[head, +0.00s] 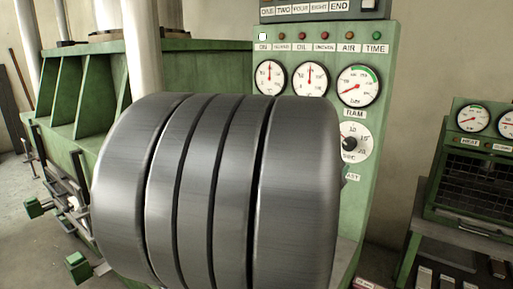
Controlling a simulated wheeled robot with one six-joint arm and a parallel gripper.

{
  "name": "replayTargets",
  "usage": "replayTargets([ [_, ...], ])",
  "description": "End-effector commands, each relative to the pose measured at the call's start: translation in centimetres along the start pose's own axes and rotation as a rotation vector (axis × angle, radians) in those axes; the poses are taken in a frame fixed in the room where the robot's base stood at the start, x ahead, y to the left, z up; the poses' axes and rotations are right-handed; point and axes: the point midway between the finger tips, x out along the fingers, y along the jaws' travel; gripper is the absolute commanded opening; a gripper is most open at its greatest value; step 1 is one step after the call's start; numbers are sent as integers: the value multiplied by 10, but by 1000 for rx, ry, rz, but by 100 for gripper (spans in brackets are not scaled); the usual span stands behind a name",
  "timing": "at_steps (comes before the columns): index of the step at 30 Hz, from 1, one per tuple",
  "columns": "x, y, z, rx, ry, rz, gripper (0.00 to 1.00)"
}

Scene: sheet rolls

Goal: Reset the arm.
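I see no gripper and no arm that I can make out for sure in the head view. A large grey metal cylinder (232,190) with dark grooves between its bands fills the middle foreground. It hides the lower part of the green control panel (379,115) behind it. I cannot tell whether the cylinder is a roll or part of my own arm.
The panel bears three round gauges (358,86), a dial (353,142) and a row of lamps, the leftmost lit white. A green machine frame (90,85) stands at left. At right, a green box with gauges (468,175) stands on a bench.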

Motion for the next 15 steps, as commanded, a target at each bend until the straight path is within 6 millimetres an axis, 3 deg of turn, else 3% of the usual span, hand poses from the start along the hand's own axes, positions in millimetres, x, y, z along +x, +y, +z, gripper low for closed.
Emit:
replayTargets([
  [15,86,0,0,-1,0,1,59],
])
